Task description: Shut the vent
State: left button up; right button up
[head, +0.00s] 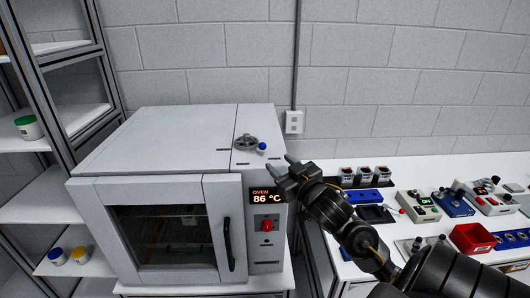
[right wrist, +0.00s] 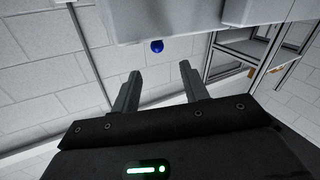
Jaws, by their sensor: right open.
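The vent control is a small grey wheel (head: 246,142) with a blue knob (head: 262,147) on top of the oven (head: 150,140), near its right edge. The blue knob also shows in the right wrist view (right wrist: 157,46), beyond the fingertips and left of the midline between them. My right gripper (head: 289,164) is open and empty, just right of the oven's top right edge. It is a short way to the right of and nearer than the blue knob, not touching it. My left gripper is out of view.
The oven's display (head: 267,196) reads 86 °C, above a red switch (head: 267,225); the oven door (head: 165,235) is closed. A white bench (head: 420,168) with several devices and a red bin (head: 472,238) lies to the right. Shelving (head: 60,190) stands left.

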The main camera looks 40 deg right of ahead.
aim_at(264, 148)
jog(key=shift+w+d+f+b, duration=0.25)
jog(key=shift+w+b, duration=0.3)
jog(key=shift+b, duration=0.8)
jog(key=shift+w+d+f+b, duration=0.2)
jog(key=shift+w+b, duration=0.35)
jog(key=shift+b, duration=0.75)
jog(key=x, duration=0.4)
jog(key=p+x, duration=0.1)
jog(key=x, duration=0.1)
jog(key=shift+w+d+r, duration=0.1)
jog(key=shift+w+r, duration=0.25)
jog(key=shift+w+d, duration=0.1)
jog(key=shift+w, duration=0.5)
grip_shut()
